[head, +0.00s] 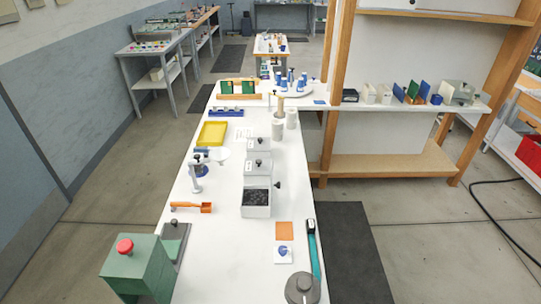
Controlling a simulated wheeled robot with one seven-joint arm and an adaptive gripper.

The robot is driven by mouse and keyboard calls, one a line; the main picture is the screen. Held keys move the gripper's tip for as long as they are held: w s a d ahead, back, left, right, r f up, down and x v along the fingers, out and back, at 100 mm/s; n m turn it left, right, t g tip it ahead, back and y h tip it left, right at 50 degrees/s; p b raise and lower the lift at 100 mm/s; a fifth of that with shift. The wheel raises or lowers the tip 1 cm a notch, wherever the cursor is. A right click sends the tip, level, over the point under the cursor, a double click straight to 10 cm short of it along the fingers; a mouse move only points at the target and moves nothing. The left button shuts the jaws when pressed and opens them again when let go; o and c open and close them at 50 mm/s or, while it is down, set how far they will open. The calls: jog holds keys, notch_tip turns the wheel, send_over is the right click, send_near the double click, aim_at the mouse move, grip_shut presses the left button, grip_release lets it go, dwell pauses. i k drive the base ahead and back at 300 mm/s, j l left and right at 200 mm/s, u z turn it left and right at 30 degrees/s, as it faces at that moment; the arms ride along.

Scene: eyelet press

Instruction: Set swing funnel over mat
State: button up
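A small grey stand (196,178) with a dark knob on top stands on the left part of the white bench. A white, funnel-like dish (219,154) sits at its upper right, seemingly on a swing arm, off to the side of the stand. A dark blue piece (201,170) shows at the stand, below the arm. A flat orange square (284,230) lies near the bench's front right and may be the mat; the funnel is far from it. My gripper is not in view.
A green press block (139,267) with a red knob stands at front left. Grey boxes, the front one (256,197) holding dark pieces, line the middle. An orange scoop (192,207), yellow tray (212,133) and grey round lidded thing (302,288) are also there. Bare bench lies around the scoop.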

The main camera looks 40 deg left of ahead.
aim_at(219, 154)
jog(key=i+u, duration=0.2)
jog(key=u, duration=0.25)
jog(key=i+l+u, duration=0.2)
jog(key=u, duration=0.25)
jog(key=i+l+u, duration=0.2)
jog(key=u, duration=0.3)
jog(key=i+l+u, duration=0.1)
jog(key=l+u, duration=0.2)
jog(key=u, duration=0.15)
jog(key=i+l+u, duration=0.1)
jog(key=l+u, duration=0.2)
jog(key=u, duration=0.15)
